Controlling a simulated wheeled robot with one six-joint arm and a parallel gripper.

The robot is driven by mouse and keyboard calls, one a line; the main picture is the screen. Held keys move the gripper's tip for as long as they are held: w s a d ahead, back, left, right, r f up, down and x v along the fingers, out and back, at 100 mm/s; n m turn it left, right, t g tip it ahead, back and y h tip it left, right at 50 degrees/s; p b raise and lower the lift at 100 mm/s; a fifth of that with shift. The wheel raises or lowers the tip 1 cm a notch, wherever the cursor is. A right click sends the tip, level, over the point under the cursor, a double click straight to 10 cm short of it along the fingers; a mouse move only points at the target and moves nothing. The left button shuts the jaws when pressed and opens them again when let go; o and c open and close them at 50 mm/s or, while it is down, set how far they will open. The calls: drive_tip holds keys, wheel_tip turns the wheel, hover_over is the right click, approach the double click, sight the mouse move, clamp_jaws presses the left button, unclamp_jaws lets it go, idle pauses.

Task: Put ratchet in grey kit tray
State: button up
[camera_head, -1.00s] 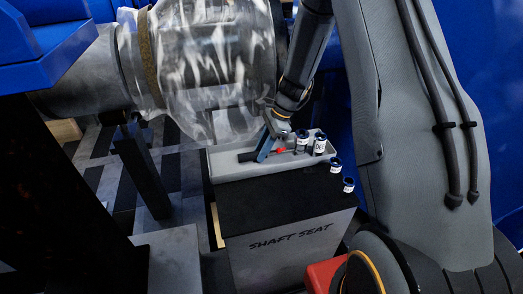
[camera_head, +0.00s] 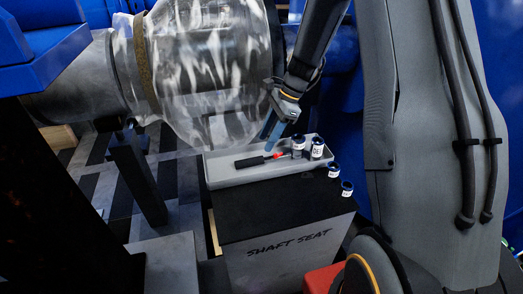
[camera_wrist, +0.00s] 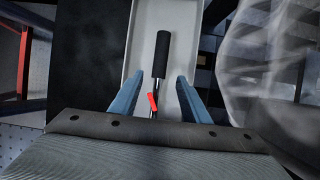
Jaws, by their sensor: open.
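The ratchet (camera_head: 251,162), with a black handle and a red part near its other end, lies in the grey kit tray (camera_head: 224,178). In the wrist view the ratchet (camera_wrist: 162,56) lies lengthwise in the tray (camera_wrist: 142,40), between and beyond my fingers. My gripper (camera_head: 270,137) is above the tray, open and empty, apart from the ratchet. In the wrist view my gripper's blue fingers (camera_wrist: 156,95) stand spread on either side of the ratchet's red end. The ratchet's near end is hidden by the gripper body.
Two more stand on the box top (camera_head: 346,188). A large plastic-wrapped motor part (camera_head: 205,75) is close behind the tray.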

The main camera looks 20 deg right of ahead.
drive_tip(key=s+r+n+h, duration=0.2)
drive_tip(key=s+r+n, duration=0.1)
drive_tip(key=s+n, duration=0.6)
drive_tip(key=s+a+r+n+h, duration=0.1)
drive_tip(key=s+r+n+h, duration=0.1)
drive_tip(key=s+n, duration=0.7)
drive_tip(key=s+r, duration=0.1)
drive_tip(key=s, duration=0.6)
drive_tip(key=shift+a+r+h, duration=0.25)
drive_tip(key=shift+r+h, duration=0.15)
